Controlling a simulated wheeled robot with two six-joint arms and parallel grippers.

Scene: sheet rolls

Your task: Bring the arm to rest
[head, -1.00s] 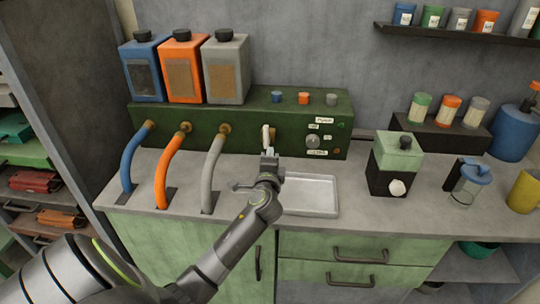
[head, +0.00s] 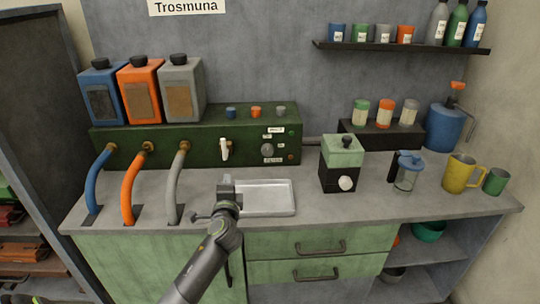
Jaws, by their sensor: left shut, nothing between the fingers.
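My left arm comes up from the bottom of the head view. Its gripper (head: 226,186) is above the counter, just left of the metal tray (head: 270,199). The gripper is shut and holds nothing. It is apart from the white lever (head: 225,150) on the green machine (head: 195,142) behind it. My right gripper does not show.
Blue, orange and grey hoses (head: 175,185) run down into the counter on the left. A green-and-black box (head: 341,165), a glass jug (head: 407,173) and a yellow mug (head: 459,176) stand on the right. Bare counter (head: 310,205) lies between the tray and them.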

